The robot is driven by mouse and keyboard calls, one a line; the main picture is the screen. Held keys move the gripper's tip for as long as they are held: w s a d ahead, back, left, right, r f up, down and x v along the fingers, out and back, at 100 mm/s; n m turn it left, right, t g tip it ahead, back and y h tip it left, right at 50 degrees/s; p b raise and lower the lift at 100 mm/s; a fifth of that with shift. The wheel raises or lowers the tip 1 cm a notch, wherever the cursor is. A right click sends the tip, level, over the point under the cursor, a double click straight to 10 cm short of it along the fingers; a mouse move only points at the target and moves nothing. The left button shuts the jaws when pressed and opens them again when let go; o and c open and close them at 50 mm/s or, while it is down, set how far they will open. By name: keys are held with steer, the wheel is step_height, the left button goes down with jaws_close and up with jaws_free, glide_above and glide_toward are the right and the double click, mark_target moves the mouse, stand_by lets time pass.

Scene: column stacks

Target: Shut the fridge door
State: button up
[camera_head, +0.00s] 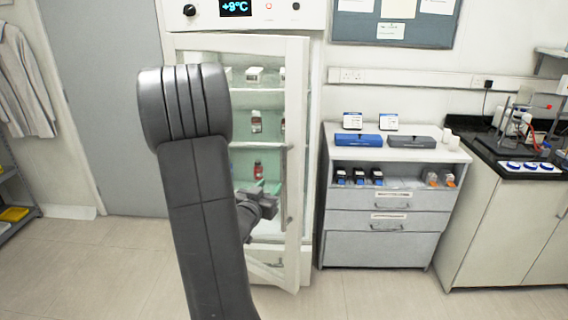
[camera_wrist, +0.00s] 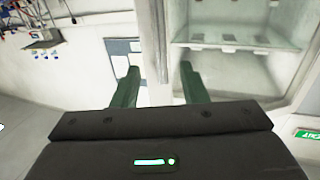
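The fridge (camera_head: 245,15) is a tall white cabinet with a display reading +9°C. Its white-framed glass door (camera_head: 297,110) stands ajar, its lower corner swung out toward me. A grey upright handle (camera_head: 290,185) is on the door's right stile. My gripper (camera_head: 268,203) is low at the door, just left of the handle, and partly hidden behind my arm. In the wrist view my gripper (camera_wrist: 158,85) has its two fingers apart. The door's white stile (camera_wrist: 150,40) shows between and beyond them; I cannot tell whether they touch it.
Small bottles and boxes stand on the fridge shelves, including a red bottle (camera_head: 258,170). A white drawer cabinet (camera_head: 375,222) with a blue case (camera_head: 358,140) stands close on the right. A black-topped bench (camera_head: 500,155) is beyond it. The floor (camera_head: 370,300) in front is clear.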

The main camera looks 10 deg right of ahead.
mark_target(282, 170)
steer(key=p+x, duration=0.3)
steer(key=x, duration=0.9)
steer(key=shift+w+d, duration=0.1)
jaws_close()
